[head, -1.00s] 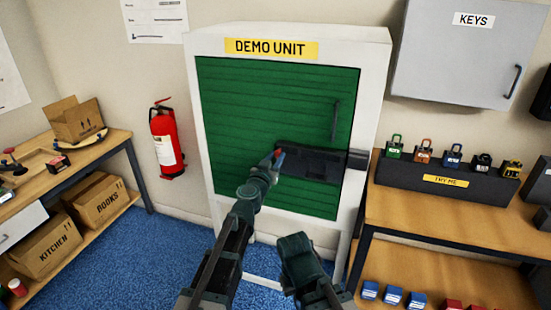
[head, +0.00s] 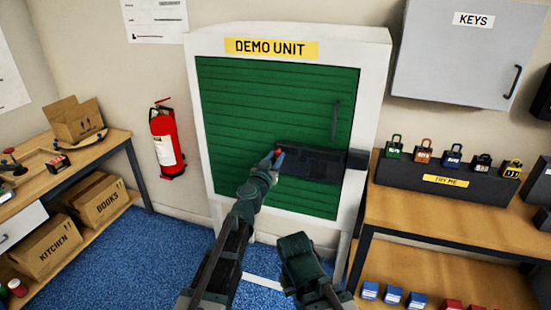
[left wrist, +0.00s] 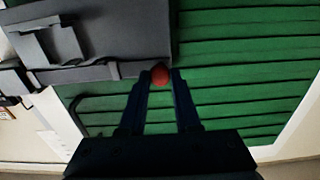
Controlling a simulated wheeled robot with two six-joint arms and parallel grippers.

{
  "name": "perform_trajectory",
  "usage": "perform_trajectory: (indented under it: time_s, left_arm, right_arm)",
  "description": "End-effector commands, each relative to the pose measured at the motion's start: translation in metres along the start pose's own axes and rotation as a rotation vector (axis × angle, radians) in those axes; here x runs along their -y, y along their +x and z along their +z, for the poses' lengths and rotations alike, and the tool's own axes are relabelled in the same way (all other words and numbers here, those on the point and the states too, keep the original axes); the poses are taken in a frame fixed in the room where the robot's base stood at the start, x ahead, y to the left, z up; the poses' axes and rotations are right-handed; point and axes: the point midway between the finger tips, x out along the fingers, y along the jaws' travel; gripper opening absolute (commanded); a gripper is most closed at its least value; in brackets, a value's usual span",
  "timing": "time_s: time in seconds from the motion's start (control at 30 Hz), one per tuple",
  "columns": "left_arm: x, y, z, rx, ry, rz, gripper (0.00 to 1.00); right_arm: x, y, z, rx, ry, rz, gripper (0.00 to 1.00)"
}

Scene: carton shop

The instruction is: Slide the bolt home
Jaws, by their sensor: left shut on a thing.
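The bolt (head: 315,165) is a dark grey assembly on the green slatted door (head: 265,105) of the white demo unit. Its red knob (left wrist: 160,75) is at the end of the bolt away from the frame. My left gripper (head: 278,154) is shut on the red knob, with a fingertip on each side of it in the left wrist view. A dark catch (head: 357,160) sits on the white frame right of the bolt. I cannot tell whether the bar's end is inside the catch.
A black handle (head: 336,120) is on the door above the bolt. Right of the unit, a wooden bench (head: 440,221) bears a stand of several padlocks. A fire extinguisher (head: 166,142) hangs left of the unit, and a bench with cartons stands further left.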

Motion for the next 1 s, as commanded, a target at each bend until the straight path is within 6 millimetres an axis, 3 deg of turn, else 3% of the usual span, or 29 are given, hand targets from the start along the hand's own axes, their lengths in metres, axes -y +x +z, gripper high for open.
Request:
perform_trajectory:
  time_s: [0.27, 0.6, 0.87, 0.9, 1.0]
  left_arm:
    - [0.0, 0.0, 0.0, 0.0, 0.0, -0.001, 0.0]
    - [-0.045, 0.0, 0.0, 0.001, -0.001, 0.004, 0.0]
    - [-0.046, 0.0, 0.0, 0.001, -0.001, 0.006, 0.0]
    - [-0.047, 0.0, 0.0, 0.001, -0.001, 0.007, 0.39]
    - [-0.046, 0.0, 0.0, 0.001, -0.001, 0.006, 0.57]
  right_arm:
    - [0.0, 0.0, 0.0, 0.0, 0.0, 0.0, 0.0]
    - [0.0, 0.0, 0.0, 0.0, 0.0, 0.0, 0.0]
    - [0.0, 0.0, 0.0, 0.0, 0.0, 0.0, 0.0]
    - [0.0, 0.0, 0.0, 0.0, 0.0, 0.0, 0.0]
    - [0.0, 0.0, 0.0, 0.0, 0.0, 0.0, 0.0]
